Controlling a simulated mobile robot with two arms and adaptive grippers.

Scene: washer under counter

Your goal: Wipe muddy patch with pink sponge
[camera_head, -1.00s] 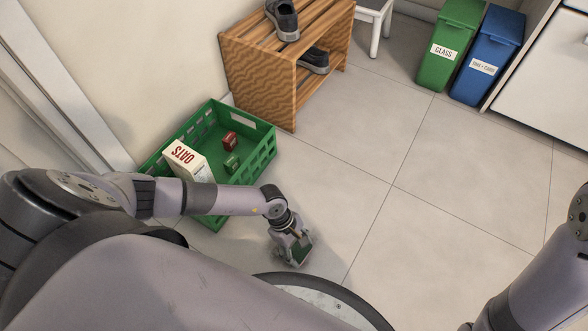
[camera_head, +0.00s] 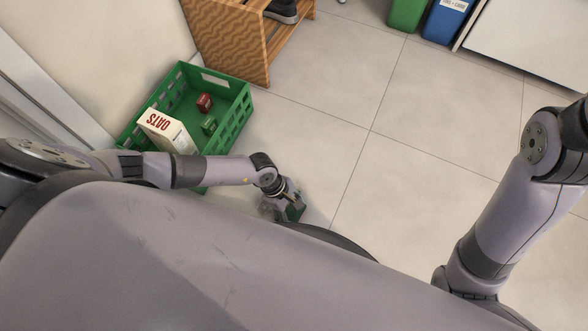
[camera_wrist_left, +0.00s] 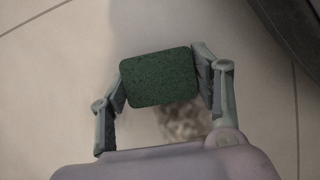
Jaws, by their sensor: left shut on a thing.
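My left gripper (camera_head: 287,211) is low over the floor to the right of the green crate, shut on a block with a dark green face. In the left wrist view this sponge-like block (camera_wrist_left: 160,77) sits between the two fingers (camera_wrist_left: 162,82). Only its dark green face shows; no pink is visible. A mottled brown muddy patch (camera_wrist_left: 182,122) lies on the floor just below the block in the left wrist view, partly hidden by the block and gripper. I cannot tell whether the block touches the floor. My right arm shows at the right, but its gripper is out of view.
The green crate (camera_head: 240,107) holds an OATS box (camera_head: 166,132), a red box (camera_head: 204,102) and a small green box (camera_head: 209,125). A wooden shoe rack (camera_head: 228,45) stands behind it. Green (camera_head: 407,13) and blue (camera_head: 445,20) bins stand far back. The middle floor is clear.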

